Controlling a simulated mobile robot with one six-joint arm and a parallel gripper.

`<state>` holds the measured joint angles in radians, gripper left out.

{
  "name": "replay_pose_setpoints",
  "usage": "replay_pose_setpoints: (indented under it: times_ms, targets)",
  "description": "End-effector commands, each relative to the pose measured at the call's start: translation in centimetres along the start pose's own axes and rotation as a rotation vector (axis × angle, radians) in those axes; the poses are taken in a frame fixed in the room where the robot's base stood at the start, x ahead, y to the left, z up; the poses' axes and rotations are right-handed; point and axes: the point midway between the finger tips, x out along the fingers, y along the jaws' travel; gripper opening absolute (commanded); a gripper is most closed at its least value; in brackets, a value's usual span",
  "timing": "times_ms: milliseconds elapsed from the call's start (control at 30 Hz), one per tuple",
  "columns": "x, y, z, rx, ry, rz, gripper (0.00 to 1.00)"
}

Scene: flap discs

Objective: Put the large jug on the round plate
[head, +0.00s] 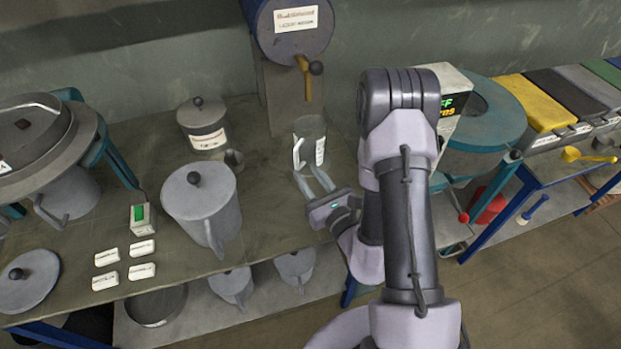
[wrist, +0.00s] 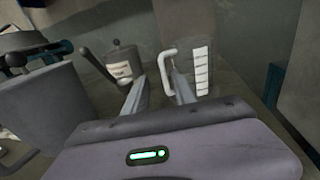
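My gripper (head: 306,170) is open and empty, its two fingers pointing at the white handle of a clear jug (head: 313,140) with a white scale label. In the wrist view the handle of this clear jug (wrist: 195,70) stands just beyond and between the fingertips (wrist: 160,84); contact cannot be told. A big grey lidded jug (head: 200,208) with a black knob stands on the bench to the left, its handle facing the front. The frames do not settle which is the large jug. I cannot clearly make out a round plate.
A tank with a yellow tap (head: 304,75) hangs above the clear jug. White cards (head: 142,271) and a loose round lid (head: 28,281) lie at the front left.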

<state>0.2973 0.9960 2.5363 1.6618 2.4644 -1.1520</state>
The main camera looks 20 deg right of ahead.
Motion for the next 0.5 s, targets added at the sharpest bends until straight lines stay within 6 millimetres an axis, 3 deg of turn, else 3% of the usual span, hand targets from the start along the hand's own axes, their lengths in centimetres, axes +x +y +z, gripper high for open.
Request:
replay_pose_setpoints:
  times_ms: [67, 133, 167, 267, 300, 333, 400, 467, 500]
  targets:
    - [-0.5, 0.2, 0.3, 0.002, -0.005, 0.009, 0.32]
    - [-0.1, 2.0, 2.5, 0.000, -0.045, 0.092, 0.32]
    - [0.2, 3.7, 4.2, -0.003, -0.077, 0.164, 0.32]
    - [-1.1, 12.6, 12.3, -0.071, -0.203, 0.563, 0.32]
    - [-3.6, 16.9, 15.2, -0.144, -0.240, 0.775, 0.32]
    - [-6.2, 19.9, 16.8, -0.224, -0.253, 0.942, 0.32]
    - [-13.5, 24.5, 17.8, -0.491, -0.229, 1.295, 0.32]
    - [-18.8, 25.0, 16.3, -0.798, -0.154, 1.511, 0.32]
    - [-21.1, 23.7, 15.0, -1.027, -0.084, 1.596, 0.32]
